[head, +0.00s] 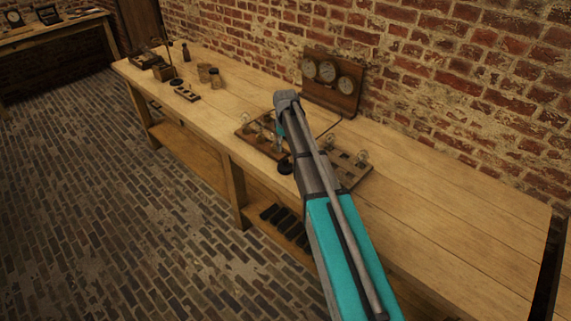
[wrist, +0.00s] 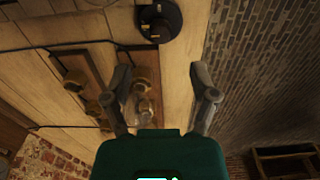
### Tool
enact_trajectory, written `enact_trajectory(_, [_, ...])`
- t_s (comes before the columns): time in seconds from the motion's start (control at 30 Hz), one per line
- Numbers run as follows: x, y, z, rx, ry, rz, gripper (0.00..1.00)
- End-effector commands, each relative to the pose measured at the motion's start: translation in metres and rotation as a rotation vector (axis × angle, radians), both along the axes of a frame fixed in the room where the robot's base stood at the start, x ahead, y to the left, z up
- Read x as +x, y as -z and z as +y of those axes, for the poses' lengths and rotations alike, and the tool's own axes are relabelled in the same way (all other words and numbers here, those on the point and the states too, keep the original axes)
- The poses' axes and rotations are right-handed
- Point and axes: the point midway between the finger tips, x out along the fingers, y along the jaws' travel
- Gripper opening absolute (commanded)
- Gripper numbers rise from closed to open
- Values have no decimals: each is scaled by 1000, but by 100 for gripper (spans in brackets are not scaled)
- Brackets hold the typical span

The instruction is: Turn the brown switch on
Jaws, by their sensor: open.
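No switch that is clearly brown can be made out. A dark round base with small brass parts (wrist: 158,20) shows at the top of the wrist view, ahead of my fingertips; it may be a switch, but its lever position cannot be told. In the head view a dark round piece (head: 285,168) sits at the bench's front edge beside my arm. My gripper (wrist: 160,72) is open and empty, its two fingers spread above the bench edge. In the head view my arm hides most of the gripper.
Wooden boards with glass bulbs and brass fittings (head: 350,168) lie on the bench (head: 430,215) around my arm. A panel with round dials (head: 346,86) stands against the brick wall. Small jars (head: 214,78) and a dark strip (head: 187,92) are farther left. The bench's right part is clear.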

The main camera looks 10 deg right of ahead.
Motion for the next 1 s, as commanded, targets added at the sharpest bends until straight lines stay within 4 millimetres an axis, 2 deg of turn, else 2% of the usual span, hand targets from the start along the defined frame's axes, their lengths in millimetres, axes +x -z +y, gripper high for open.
enact_trajectory(0.1, [0, 13, 0, 0, 0, 0, 75])
enact_trajectory(1.0, [0, 75, 1, 0, -1, 0, 75])
